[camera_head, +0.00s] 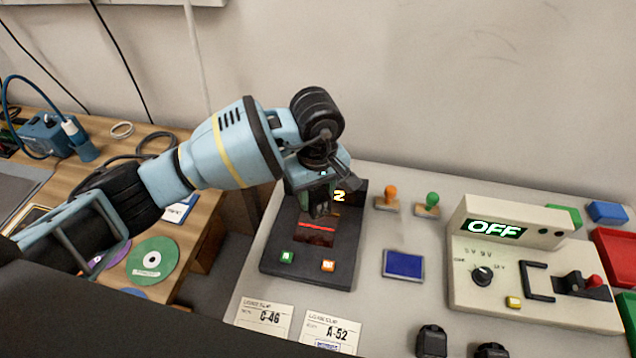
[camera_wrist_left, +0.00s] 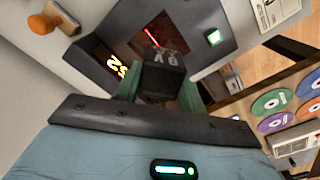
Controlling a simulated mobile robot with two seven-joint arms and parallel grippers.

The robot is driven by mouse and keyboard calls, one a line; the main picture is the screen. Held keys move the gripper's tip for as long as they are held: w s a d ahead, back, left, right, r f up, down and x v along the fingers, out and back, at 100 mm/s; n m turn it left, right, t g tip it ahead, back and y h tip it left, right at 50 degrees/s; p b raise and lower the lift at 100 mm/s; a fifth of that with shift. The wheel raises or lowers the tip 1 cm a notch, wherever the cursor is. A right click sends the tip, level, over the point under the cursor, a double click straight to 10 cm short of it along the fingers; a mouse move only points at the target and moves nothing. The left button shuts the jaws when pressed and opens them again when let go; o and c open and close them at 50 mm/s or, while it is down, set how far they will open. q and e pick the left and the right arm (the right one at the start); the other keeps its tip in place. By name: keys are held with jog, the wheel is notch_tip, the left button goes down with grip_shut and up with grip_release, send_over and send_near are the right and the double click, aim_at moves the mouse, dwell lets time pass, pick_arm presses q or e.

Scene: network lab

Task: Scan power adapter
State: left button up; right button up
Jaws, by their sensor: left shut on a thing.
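A black power adapter (camera_wrist_left: 165,72) with pale markings is held in my left gripper (camera_head: 318,190), which is shut on it. In the head view the adapter (camera_head: 320,209) is a small dark shape below the fingers, mostly hidden by the gripper. It is over the window of the dark scanner (camera_head: 345,252), where a red line glows. I cannot tell whether the adapter touches the window. My right gripper is out of view.
Two dark blocks (camera_head: 432,341) stand at the front edge of the grey table. Two loan slips (camera_head: 264,317) lie left of them. A blue pad (camera_head: 403,264) and two stamps (camera_head: 387,198) are right of the scanner. A tester (camera_head: 525,275) reading OFF stands farther right.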

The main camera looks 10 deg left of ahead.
pick_arm(q)
notch_tip(320, 180, down, 2)
jog(key=shift+f, duration=0.1)
jog(key=shift+f+b, duration=0.35)
jog(key=shift+b, duration=0.1)
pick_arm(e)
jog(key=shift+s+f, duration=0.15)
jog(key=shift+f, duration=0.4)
pick_arm(q)
jog(key=shift+r, duration=0.15)
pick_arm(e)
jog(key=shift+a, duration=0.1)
pick_arm(q)
jog(key=shift+r+p, duration=1)
jog(key=shift+r, duration=1.95)
jog(key=shift+f, duration=0.1)
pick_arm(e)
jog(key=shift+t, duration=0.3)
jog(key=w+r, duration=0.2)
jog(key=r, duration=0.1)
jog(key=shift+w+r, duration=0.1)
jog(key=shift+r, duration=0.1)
pick_arm(q)
jog(key=shift+a, duration=0.1)
